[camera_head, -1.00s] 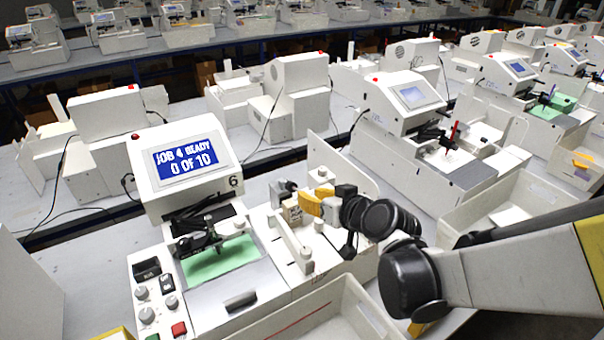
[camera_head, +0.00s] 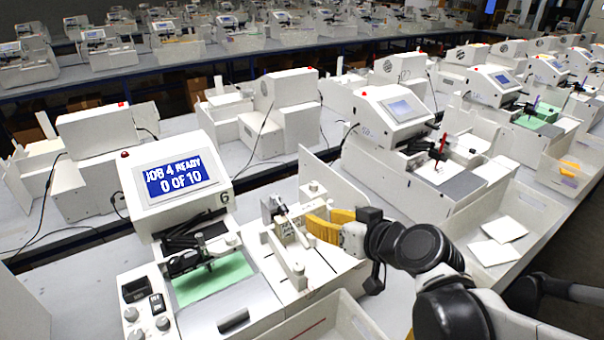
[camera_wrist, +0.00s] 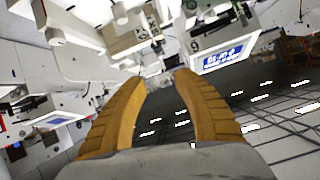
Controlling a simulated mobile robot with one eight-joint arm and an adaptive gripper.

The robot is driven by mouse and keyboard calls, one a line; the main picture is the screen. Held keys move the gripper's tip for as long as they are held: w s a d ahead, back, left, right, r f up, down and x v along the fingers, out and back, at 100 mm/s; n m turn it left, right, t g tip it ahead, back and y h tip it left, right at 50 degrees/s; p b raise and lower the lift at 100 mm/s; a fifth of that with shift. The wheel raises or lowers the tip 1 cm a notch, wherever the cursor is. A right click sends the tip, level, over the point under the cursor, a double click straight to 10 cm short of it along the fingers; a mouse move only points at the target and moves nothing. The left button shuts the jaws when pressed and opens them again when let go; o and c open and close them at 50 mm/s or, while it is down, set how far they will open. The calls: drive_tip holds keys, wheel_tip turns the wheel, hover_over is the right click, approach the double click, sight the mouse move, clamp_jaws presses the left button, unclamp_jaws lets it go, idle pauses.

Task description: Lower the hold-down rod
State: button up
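Plotter number 6 (camera_head: 185,150) has a lit screen reading "JOB 4 READY 0 OF 10" and a green sheet (camera_head: 212,278) on its bed. Its side unit, right of the bed, carries a labelled beige block (camera_head: 291,233), white posts and a light bar. A small grey-and-white rod-like part (camera_head: 279,207) stands at the block's top; I cannot tell surely whether it is the hold-down rod. My gripper (camera_head: 311,226) has yellow fingers beside the block, apart from each other with nothing seen between them. In the wrist view the fingertips (camera_wrist: 160,75) point towards white machine parts, contact unclear.
An open white tray (camera_head: 340,318) stands in front of the side unit. Another plotter (camera_head: 400,150) and a tray with white sheets (camera_head: 497,240) are at the right. More plotters fill the benches behind.

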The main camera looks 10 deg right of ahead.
drive_tip(key=shift+v, duration=1.65)
drive_tip(key=shift+f, duration=0.15)
drive_tip(key=s+d+f+m+g+h+b, duration=0.2)
drive_tip(key=s+d+f+g+h+b, duration=0.2)
drive_tip(key=s+f+b, duration=0.3)
wheel_tip(320, 180, down, 3)
drive_tip(key=s+h, duration=0.1)
drive_tip(key=s, duration=0.1)
drive_tip(key=shift+s+f+g, duration=0.25)
drive_tip(key=shift+g, duration=0.05)
drive_tip(key=shift+d, duration=0.15)
